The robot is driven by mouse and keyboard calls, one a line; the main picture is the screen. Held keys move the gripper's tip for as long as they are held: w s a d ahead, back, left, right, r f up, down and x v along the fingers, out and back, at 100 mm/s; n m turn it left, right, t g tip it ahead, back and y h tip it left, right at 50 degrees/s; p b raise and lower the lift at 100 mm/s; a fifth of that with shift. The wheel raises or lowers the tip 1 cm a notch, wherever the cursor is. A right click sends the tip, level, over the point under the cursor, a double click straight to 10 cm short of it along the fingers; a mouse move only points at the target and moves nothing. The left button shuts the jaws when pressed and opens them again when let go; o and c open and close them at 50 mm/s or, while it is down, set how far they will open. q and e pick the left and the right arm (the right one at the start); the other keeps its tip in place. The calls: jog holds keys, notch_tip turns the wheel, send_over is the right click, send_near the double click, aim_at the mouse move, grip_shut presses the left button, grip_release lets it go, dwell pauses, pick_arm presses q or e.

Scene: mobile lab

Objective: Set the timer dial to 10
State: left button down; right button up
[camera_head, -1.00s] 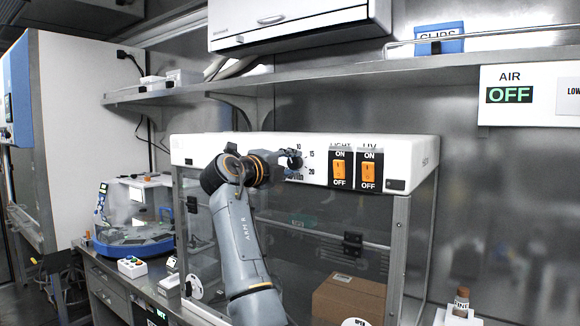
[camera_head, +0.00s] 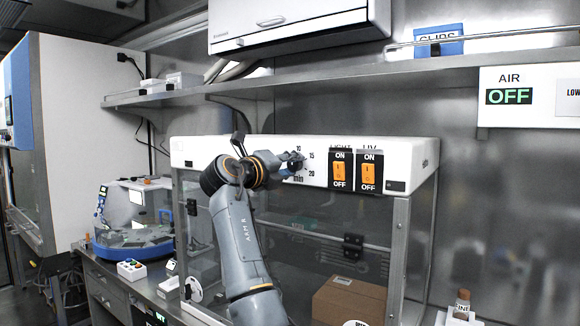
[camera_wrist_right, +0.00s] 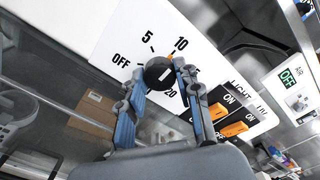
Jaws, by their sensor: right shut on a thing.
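My right gripper (camera_wrist_right: 160,71) is shut on the knob, one blue-grey finger on each side. In the head view my right gripper (camera_head: 292,163) hides most of the dial. My left gripper is not in view.
Two orange switches, LIGHT (camera_head: 340,172) and UV (camera_head: 370,174), sit just right of the dial. A metal shelf (camera_head: 440,68) runs above the hood. A cardboard box (camera_head: 350,298) shows behind the hood's clear front. A blue centrifuge-like device (camera_head: 132,243) stands left.

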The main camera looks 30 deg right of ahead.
jog(key=shift+r, duration=0.25)
jog(key=o, duration=0.9)
jog(key=shift+o, duration=1.2)
jog(key=shift+d+f, duration=0.1)
jog(key=shift+f, duration=0.1)
jog(key=shift+s+a, duration=0.1)
jog(key=shift+a, duration=0.4)
jog(key=v, duration=1.1)
jog(key=shift+d+f, duration=0.1)
